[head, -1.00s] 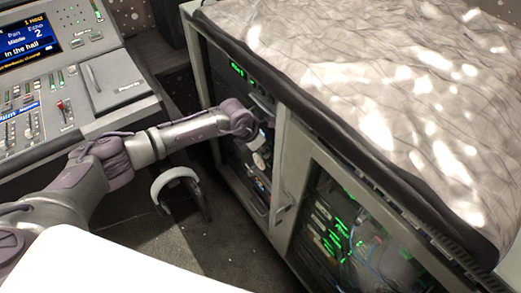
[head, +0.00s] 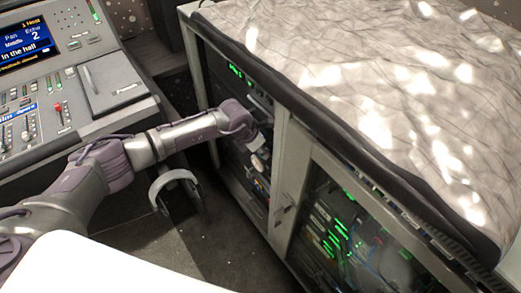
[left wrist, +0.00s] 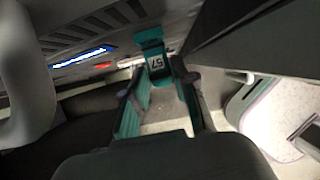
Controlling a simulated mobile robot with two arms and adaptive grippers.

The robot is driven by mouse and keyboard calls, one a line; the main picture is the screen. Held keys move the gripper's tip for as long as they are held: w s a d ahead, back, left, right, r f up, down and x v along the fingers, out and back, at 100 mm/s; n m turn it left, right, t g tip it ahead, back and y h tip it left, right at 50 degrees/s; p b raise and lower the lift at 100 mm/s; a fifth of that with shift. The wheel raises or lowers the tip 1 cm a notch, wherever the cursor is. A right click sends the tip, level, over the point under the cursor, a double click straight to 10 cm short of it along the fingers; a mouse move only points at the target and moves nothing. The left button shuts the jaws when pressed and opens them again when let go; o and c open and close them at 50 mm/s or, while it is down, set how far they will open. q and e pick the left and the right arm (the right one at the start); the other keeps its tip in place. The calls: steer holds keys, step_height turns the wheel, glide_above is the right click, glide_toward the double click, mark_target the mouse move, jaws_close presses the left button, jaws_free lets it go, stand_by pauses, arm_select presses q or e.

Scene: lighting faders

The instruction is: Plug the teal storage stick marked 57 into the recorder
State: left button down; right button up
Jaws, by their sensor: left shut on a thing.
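The teal storage stick marked 57 (left wrist: 155,64) shows in the left wrist view, between the fingertips of my left gripper (left wrist: 159,82). The gripper is shut on it. The stick's far end meets or overlaps the edge of a grey slotted unit (left wrist: 85,35) with a blue lit strip and a red light. I cannot tell whether the stick is inside a port. In the head view my left gripper (head: 258,161) is at the open rack bay, and the stick cannot be made out there. Which rack unit is the recorder is not clear. My right gripper is not in view.
The rack cabinet (head: 291,165) has a glass-fronted bay (head: 345,240) with green lights on the right. A cloth-covered top (head: 350,80) lies above. A mixing console (head: 75,120) stands at the left. A curved grey stool-like part (head: 173,180) is on the floor below my arm.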

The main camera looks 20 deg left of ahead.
arm_select(q)
steer(key=shift+w+d+r, duration=0.1)
steer(key=shift+d, duration=0.05)
steer(key=c, duration=0.8)
jaws_free()
steer(key=shift+w+d, duration=0.1)
steer(key=shift+a+r, duration=0.1)
steer(key=shift+a, duration=0.1)
steer(key=v, duration=1.1)
steer(key=shift+s+r, duration=0.25)
steer(key=shift+r, duration=0.05)
